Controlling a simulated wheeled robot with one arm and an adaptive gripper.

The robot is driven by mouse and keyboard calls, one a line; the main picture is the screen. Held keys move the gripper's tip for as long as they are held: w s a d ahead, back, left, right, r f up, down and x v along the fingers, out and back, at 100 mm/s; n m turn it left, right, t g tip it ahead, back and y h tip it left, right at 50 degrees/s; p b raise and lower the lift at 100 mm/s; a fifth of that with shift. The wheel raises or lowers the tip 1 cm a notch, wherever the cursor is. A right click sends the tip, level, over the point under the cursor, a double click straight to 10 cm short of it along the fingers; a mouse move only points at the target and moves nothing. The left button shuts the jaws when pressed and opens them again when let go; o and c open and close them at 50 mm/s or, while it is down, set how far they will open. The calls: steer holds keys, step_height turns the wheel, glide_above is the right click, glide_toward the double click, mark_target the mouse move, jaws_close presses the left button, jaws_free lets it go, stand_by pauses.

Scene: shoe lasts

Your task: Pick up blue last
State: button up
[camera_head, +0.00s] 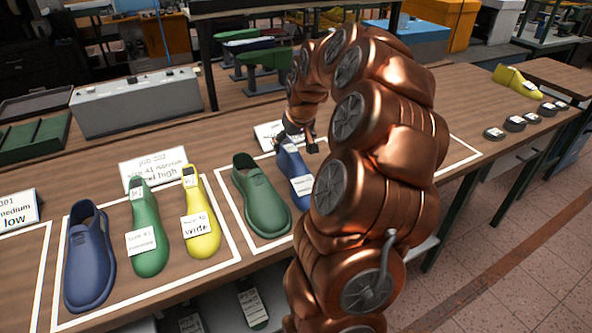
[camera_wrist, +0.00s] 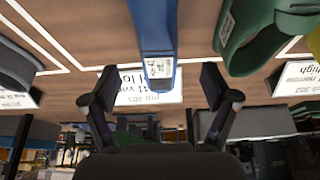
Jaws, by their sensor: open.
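The blue last (camera_head: 293,172) stands in the middle white-outlined area of the bench, with a white label on it; my arm hides part of it. My gripper (camera_head: 299,141) is low over the bench at its upper end. In the wrist view the blue last (camera_wrist: 152,30) comes down from the top edge, its labelled end between and just beyond the open fingers of my gripper (camera_wrist: 160,88). Gaps show on both sides, and I see no contact.
A green shoe (camera_head: 262,195) stands close left of the blue last. A blue shoe (camera_head: 88,255), green last (camera_head: 146,230) and yellow last (camera_head: 200,215) stand further left. A white sign card (camera_head: 270,133) stands behind. Dark round pieces (camera_head: 515,123) lie at the right.

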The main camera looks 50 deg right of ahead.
steer(key=shift+p+x, duration=1.2)
steer(key=shift+x, duration=1.95)
jaws_close()
